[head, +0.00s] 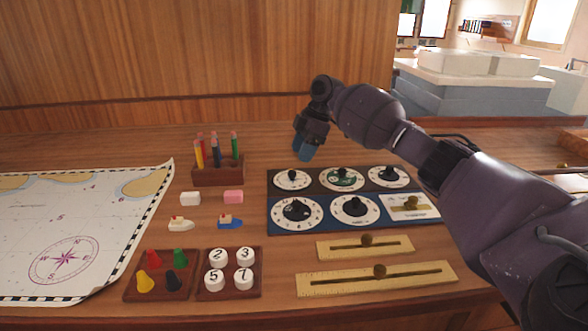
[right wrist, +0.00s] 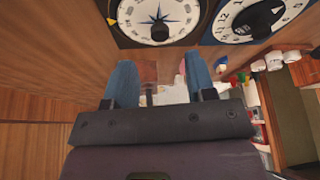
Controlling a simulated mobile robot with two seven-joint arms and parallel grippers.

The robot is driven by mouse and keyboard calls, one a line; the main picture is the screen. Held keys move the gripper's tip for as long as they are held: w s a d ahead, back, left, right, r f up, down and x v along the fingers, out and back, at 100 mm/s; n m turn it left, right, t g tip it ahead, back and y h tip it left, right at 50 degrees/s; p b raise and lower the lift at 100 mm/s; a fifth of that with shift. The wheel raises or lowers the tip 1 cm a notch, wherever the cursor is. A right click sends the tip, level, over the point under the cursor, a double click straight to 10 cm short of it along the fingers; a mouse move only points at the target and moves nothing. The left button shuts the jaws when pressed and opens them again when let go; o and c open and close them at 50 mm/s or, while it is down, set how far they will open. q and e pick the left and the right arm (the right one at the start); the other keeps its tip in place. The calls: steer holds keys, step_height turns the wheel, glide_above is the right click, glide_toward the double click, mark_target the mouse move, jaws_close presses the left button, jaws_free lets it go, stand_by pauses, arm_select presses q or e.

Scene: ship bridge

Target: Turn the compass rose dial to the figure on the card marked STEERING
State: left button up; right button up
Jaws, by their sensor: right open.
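The compass rose dial (head: 292,181) is a pale round dial with a black knob, at the far left corner of the dark panel. In the right wrist view the dial (right wrist: 158,14) shows a blue star, a ring of marks and a yellow pointer beside it. My right gripper (head: 303,155) hangs fingers-down just behind and above this dial, apart from it. In the right wrist view its two blue fingers (right wrist: 161,75) are spread with nothing gripped. No card marked STEERING can be read in either view. My left gripper is out of view.
A blue panel (head: 326,226) with two numbered dials and a slide adjoins the dark panel. Wooden sliders (head: 375,280) lie in front. A pencil block (head: 218,176), erasers, toy boats, peg and number trays and a chart (head: 75,215) fill the left. Bare wood lies behind the panels.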

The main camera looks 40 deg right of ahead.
mark_target(293, 172)
steer(key=x, duration=0.5)
steer(key=shift+a+f, duration=0.1)
steer(key=shift+f, duration=0.2)
